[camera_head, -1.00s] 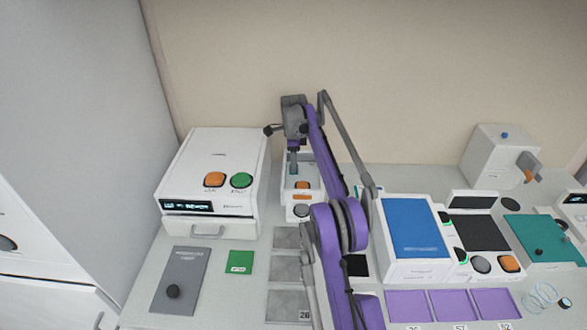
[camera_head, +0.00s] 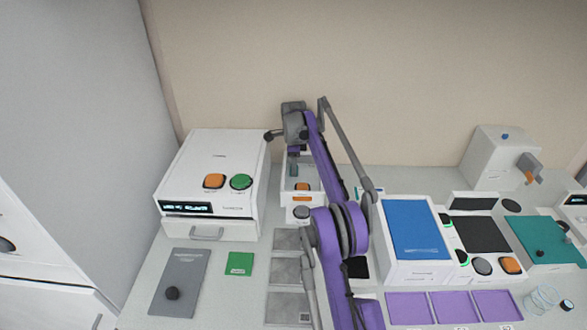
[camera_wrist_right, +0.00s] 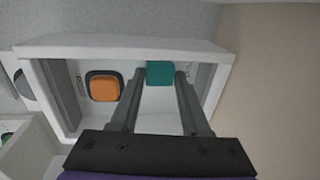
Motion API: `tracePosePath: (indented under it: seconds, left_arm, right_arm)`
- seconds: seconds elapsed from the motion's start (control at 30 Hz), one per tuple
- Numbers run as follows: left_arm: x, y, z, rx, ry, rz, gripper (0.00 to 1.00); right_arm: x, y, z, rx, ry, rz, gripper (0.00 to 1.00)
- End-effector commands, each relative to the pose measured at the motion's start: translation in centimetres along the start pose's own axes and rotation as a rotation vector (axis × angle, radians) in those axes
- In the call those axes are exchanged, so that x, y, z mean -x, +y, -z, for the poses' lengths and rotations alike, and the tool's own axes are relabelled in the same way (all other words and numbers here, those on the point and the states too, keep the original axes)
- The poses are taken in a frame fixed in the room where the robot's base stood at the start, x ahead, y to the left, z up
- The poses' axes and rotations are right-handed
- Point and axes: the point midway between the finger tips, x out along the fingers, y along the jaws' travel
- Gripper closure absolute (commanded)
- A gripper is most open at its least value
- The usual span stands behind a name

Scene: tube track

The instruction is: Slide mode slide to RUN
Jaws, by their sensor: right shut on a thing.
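The mode slide is a small teal block (camera_wrist_right: 160,72) in a shallow white tray-like housing (camera_wrist_right: 75,42). In the right wrist view it sits between the two grey fingertips of my right gripper (camera_wrist_right: 161,78), which is shut on it. In the head view the housing (camera_head: 287,198) stands behind the grey pads, and my right gripper (camera_head: 293,170) reaches down into its back part. The slide's markings are too small to read, so I cannot tell which label it is at. My left gripper is not in view.
An orange button (camera_wrist_right: 104,88) lies in the same housing, beside the slide. A white machine (camera_head: 205,165) with orange and green buttons stands close on the left. A blue-topped box (camera_head: 413,228) stands on the right. My right arm covers part of the bench between.

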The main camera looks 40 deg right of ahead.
Motion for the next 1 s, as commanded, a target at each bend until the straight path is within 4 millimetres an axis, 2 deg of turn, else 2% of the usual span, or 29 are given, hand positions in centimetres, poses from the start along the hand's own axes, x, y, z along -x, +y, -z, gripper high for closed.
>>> tracePosePath:
  seconds: [1.0]
  left_arm:
    - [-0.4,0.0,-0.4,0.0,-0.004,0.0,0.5]
  right_arm:
    - [0.0,0.1,4.0,-0.001,0.001,-0.003,0.87]
